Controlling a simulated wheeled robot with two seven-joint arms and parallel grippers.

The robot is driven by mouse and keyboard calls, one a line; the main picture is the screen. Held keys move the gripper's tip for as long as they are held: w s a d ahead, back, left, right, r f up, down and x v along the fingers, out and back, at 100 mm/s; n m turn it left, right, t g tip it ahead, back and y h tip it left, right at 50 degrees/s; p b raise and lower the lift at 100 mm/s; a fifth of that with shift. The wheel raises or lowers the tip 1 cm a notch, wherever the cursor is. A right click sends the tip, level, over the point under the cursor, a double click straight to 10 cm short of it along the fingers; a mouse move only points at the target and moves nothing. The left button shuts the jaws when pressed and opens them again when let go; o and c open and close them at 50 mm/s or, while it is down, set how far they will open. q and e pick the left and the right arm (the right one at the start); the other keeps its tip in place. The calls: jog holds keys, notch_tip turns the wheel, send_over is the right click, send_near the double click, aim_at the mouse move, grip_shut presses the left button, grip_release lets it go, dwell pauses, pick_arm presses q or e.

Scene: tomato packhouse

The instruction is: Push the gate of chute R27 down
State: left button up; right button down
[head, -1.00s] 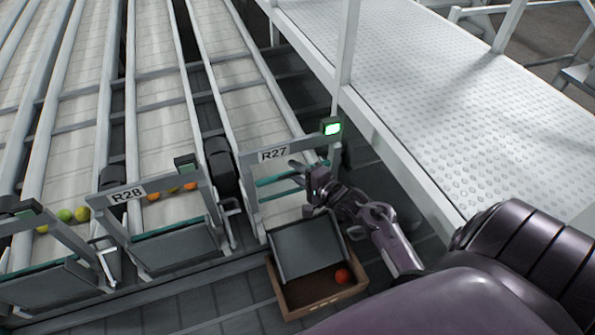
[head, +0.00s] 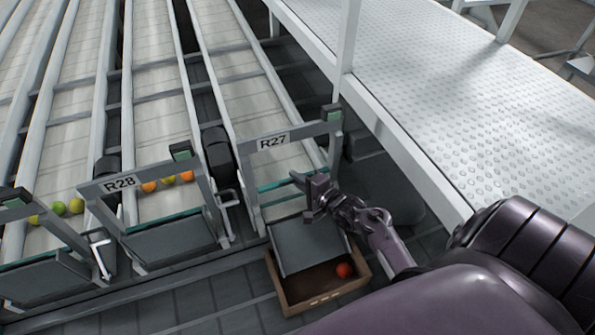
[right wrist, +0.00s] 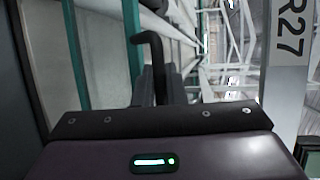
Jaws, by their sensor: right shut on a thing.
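Chute R27, marked by its label (head: 273,142), stands right of chute R28. Its gate shows as a teal-edged panel (head: 276,187) across the chute mouth, below the frame's crossbar. My right gripper (head: 308,186) is at the gate's right end, shut on what looks like the gate's handle. In the right wrist view a black bent handle (right wrist: 152,45) rises between my fingers, beside teal edges; the grip itself is partly hidden. The indicator lamp (head: 333,113) on R27's frame is unlit. My left gripper is not in view.
Below the gate, a grey ramp (head: 300,247) slopes into a brown crate (head: 323,299) holding one red tomato (head: 344,270). Chute R28 (head: 120,184) holds orange and yellow-green fruit. A white walkway (head: 440,100) lies to the right.

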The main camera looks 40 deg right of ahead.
jog(key=shift+f, duration=0.7)
jog(key=shift+s, duration=0.1)
jog(key=c, duration=1.5)
grip_release()
jog(key=shift+f, duration=0.1)
jog(key=b+v, duration=0.1)
jog(key=v, duration=0.6)
jog(key=shift+s, duration=0.3)
jog(key=shift+d, duration=0.15)
